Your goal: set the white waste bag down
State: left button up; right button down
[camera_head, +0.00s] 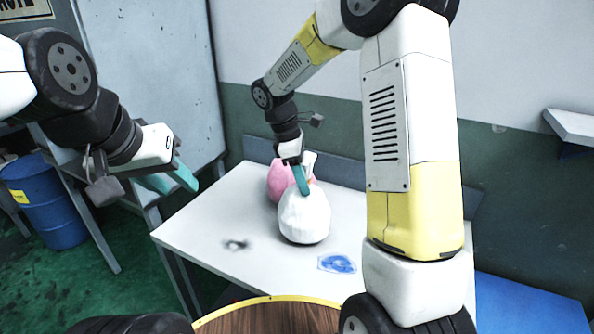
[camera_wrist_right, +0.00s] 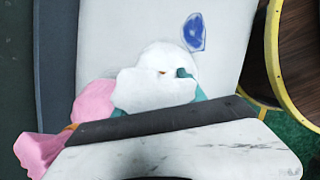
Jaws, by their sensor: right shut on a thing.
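The white waste bag (camera_head: 304,216) is round and upright at the middle of the white table (camera_head: 206,222). My right gripper (camera_head: 303,182) comes down from above and is shut on the bag's gathered top. In the right wrist view the bag (camera_wrist_right: 150,82) fills the middle, with a teal fingertip against it; the other finger is mostly hidden. I cannot tell whether the bag's underside touches the table. My left gripper (camera_head: 170,181) is open and empty, in the air left of the table.
A pink bag (camera_head: 280,182) stands close behind the white one, to its left. A blue-printed clear packet (camera_head: 337,263) and a dark smudge (camera_head: 236,245) lie on the table. A round wooden top with a yellow rim (camera_head: 268,317) is in front. A blue barrel (camera_head: 48,203) stands left.

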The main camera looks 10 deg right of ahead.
jog(key=c, duration=0.7)
grip_release()
jog(key=shift+f, duration=0.1)
jog(key=shift+o, duration=0.2)
